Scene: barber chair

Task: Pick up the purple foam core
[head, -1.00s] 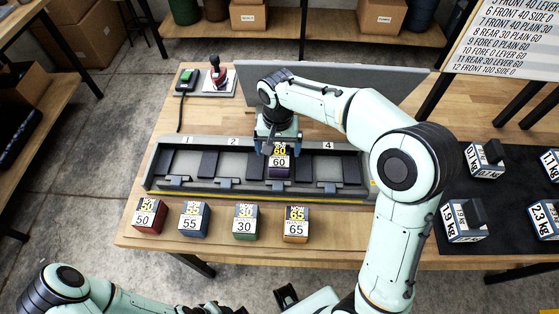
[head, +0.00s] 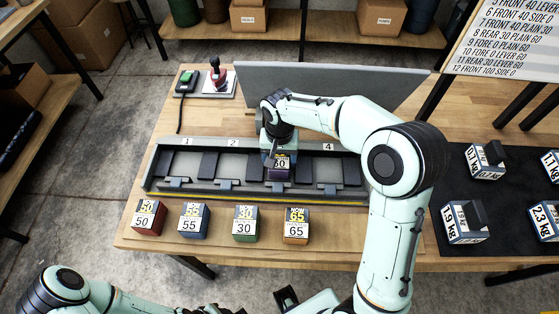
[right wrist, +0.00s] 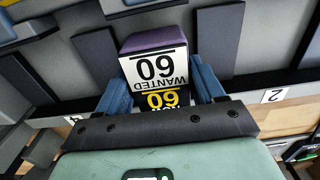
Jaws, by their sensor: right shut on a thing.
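The purple foam core (head: 279,173) is a block with a white "60 WANTED" label and a black label with a yellow 60. It sits in the third bay of the long grey numbered rack (head: 255,190). My right gripper (head: 279,157) is down over it from above and hides its top in the head view. In the right wrist view the core (right wrist: 152,40) stands between the two blue fingers (right wrist: 163,90), which are shut on its sides. Of my left arm only links show at the lower left; its gripper does not show.
A red block (head: 148,218), a blue block (head: 193,220), a green block (head: 245,223) and an orange block (head: 296,226) stand along the table's front edge. A grey panel (head: 345,85) rises behind the rack. Weight blocks (head: 465,222) stand on a black mat at right.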

